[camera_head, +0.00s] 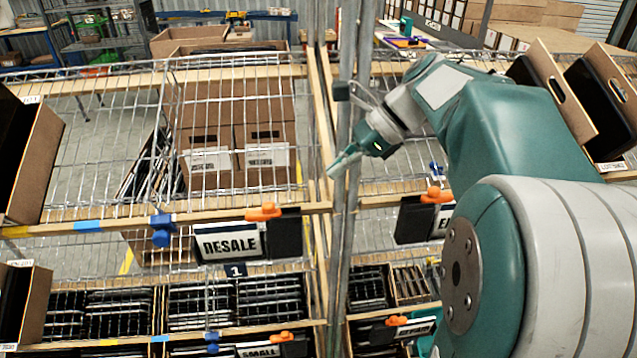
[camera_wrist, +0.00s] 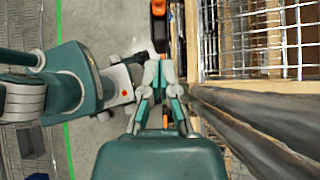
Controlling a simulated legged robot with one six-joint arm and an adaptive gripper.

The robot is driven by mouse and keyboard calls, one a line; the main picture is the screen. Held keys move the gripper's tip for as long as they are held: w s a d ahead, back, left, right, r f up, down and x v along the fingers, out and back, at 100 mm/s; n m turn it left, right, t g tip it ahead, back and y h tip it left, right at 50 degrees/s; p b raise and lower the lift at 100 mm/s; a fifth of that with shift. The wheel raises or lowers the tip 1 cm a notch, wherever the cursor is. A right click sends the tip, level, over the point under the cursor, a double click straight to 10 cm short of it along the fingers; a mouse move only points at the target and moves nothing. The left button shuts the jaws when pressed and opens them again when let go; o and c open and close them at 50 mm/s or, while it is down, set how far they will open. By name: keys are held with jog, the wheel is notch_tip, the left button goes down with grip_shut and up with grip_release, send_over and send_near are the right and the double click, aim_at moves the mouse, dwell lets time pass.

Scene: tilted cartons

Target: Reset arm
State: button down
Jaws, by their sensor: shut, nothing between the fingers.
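My gripper (camera_head: 345,163) is at the end of my teal and grey arm, in front of the metal rack upright near the middle of the head view. Its fingers are together with nothing between them. In the wrist view my gripper (camera_wrist: 159,68) shows from behind, with the fingertips beside the rack's front edge. The arm reaches in from the right side of the head view and hides part of the right-hand shelving.
Wire shelves hold cardboard cartons (camera_head: 210,150) at the left and tilted cartons (camera_head: 560,85) at the upper right. Label holders, one reading "RESALE" (camera_head: 232,241), hang on the shelf edge. Black trays (camera_head: 235,300) fill the lower shelf. A grey upright (camera_head: 345,230) stands close to my gripper.

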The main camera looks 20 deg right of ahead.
jog(key=s+a+f+n+t+h, duration=0.1)
jog(key=s+a+f+n+h, duration=0.1)
jog(key=s+f+n+h, duration=0.2)
jog(key=s+a+f+n+t+h, duration=0.2)
jog(key=s+f+n, duration=0.4)
jog(key=n, duration=1.1)
jog(key=shift+s+a+h, duration=0.8)
jog(key=shift+s+h, duration=0.5)
jog(key=shift+s, duration=0.95)
jog(key=shift+a+f, duration=0.1)
